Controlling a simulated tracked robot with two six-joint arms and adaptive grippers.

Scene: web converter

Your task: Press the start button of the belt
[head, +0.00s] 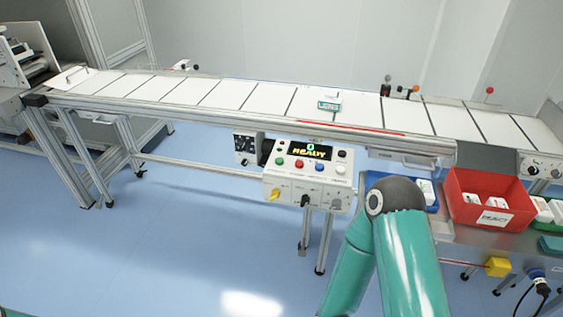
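A white control box (308,190) hangs under the front edge of the conveyor belt (225,95). Its upper face has a small lit display (310,150) that seems to read "READY" under a green figure. Below the display sit a green button (279,161), a red button (299,163), a blue button (319,166) and a white button (340,170). Which one is marked start is too small to read. The lower face has a yellow knob and dark switches. My teal arm rises just right of the box, without covering the buttons. Neither gripper is in view.
A small green-and-white box (328,103) lies on the belt. A red bin (488,198) with white packs stands at right, beside a blue tray (432,194) partly behind my arm. Floor left of the box is clear.

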